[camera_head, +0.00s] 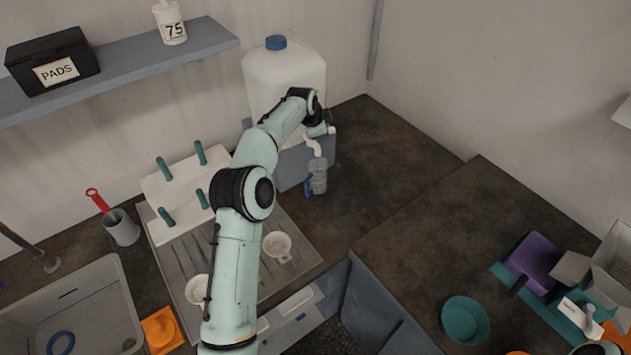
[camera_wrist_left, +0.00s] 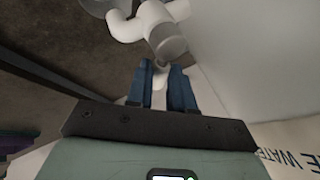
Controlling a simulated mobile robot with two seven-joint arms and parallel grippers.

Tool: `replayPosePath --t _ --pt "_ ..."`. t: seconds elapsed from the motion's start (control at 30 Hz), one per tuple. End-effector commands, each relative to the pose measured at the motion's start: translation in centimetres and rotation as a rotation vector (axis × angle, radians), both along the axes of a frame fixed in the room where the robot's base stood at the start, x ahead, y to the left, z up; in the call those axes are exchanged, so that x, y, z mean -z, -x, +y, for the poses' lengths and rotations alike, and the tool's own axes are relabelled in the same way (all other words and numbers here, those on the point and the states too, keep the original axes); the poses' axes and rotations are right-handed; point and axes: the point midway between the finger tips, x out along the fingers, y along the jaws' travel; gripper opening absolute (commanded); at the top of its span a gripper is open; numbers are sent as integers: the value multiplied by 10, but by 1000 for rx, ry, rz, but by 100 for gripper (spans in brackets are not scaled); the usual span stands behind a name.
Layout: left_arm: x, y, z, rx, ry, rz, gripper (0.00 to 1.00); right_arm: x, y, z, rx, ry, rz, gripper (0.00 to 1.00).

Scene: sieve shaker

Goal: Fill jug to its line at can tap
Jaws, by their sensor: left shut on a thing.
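The white can (camera_head: 285,80) with a blue cap stands on a blue-grey stand at the back wall. Its white tap (camera_head: 311,145) points down at the front. The clear jug (camera_head: 318,178) with a blue handle stands upright below the tap; its water level and line are too small to tell. My left gripper (camera_head: 325,130) is at the tap. In the left wrist view, the blue fingers of my left gripper (camera_wrist_left: 162,88) are shut on the tap's white lever (camera_wrist_left: 159,90), and the tap (camera_wrist_left: 150,20) shows just ahead. My right gripper is not in view.
A drainer tray (camera_head: 300,248) with white sieve cups lies left of the jug, below a pegged rack (camera_head: 180,190). A sink (camera_head: 90,300) is at lower left. A teal bowl (camera_head: 466,320) is on the right counter. The dark counter right of the jug is clear.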

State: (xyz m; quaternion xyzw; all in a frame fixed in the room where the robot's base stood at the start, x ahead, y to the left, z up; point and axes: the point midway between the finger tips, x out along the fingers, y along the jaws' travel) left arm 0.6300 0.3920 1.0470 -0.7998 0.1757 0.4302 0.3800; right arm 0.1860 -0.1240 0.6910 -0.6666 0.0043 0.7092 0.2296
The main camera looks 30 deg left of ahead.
Motion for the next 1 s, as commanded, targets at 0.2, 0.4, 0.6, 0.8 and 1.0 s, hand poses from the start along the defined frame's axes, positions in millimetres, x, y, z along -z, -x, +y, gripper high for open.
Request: replayPosePath --t 0.2,0.4,0.6,0.8,1.0 --pt "0 1 3 -3 -4 2 0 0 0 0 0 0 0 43" --pt "1 0 2 -13 -4 2 0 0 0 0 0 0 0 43" --pt "0 -4 4 -156 -6 3 0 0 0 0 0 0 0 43" --pt "1 -7 6 -266 -6 3 0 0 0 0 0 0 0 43" --pt "1 -9 10 -394 -6 2 0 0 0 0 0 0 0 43"
